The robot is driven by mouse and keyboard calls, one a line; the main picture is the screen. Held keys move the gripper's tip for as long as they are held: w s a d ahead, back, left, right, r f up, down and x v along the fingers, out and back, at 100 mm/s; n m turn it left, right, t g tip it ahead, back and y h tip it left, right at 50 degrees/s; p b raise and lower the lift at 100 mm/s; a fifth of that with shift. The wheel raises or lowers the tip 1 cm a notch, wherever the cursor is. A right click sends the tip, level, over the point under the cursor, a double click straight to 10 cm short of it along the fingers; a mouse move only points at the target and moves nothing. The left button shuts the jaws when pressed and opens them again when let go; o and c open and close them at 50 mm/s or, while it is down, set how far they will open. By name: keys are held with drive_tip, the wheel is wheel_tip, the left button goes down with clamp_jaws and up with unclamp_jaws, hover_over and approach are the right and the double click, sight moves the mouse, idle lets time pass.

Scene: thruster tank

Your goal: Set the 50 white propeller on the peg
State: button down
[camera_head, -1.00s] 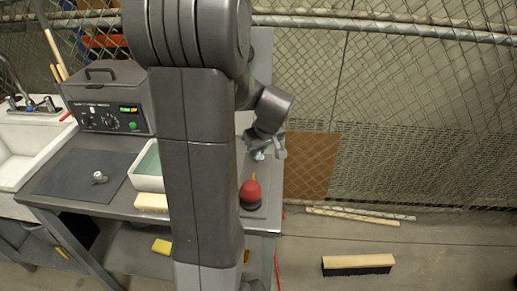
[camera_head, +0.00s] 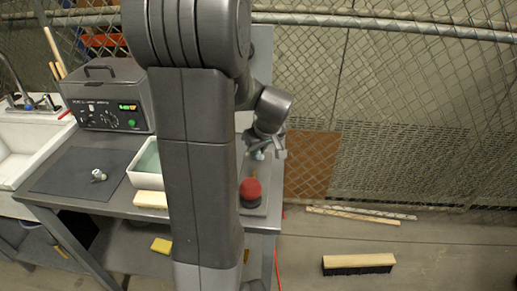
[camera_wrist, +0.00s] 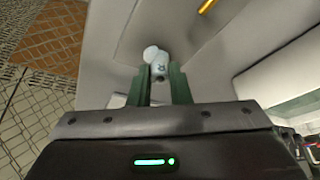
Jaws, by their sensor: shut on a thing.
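In the wrist view my gripper (camera_wrist: 161,88) is shut on the white propeller (camera_wrist: 157,62), a small pale piece with a dark mark on it, pinched between the green fingertips. The number is too small to read. A yellow rod (camera_wrist: 207,6), which may be the peg, shows at the top edge, apart from the propeller. In the head view my gripper (camera_head: 262,152) hangs over the right end of the bench.
A red-topped knob on a dark base (camera_head: 250,190) stands just in front of my gripper. A white tray (camera_head: 133,180), a dark mat (camera_head: 60,180) with a small pale part (camera_head: 98,175), and a grey machine (camera_head: 108,100) are to the left. A mesh fence (camera_head: 400,120) is behind.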

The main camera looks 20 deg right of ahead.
drive_tip(key=shift+f+b, duration=0.3)
drive_tip(key=shift+f, duration=0.05)
idle(0.3)
drive_tip(key=c, duration=1.3)
unclamp_jaws()
drive_tip(key=shift+o, duration=0.2)
drive_tip(key=shift+r, duration=0.1)
drive_tip(key=shift+r+p, duration=2.6)
drive_tip(key=shift+r, duration=1.35)
drive_tip(key=shift+f, duration=0.15)
wheel_tip(320, 180, down, 7)
drive_tip(key=b, duration=0.4)
drive_tip(key=shift+b, duration=0.3)
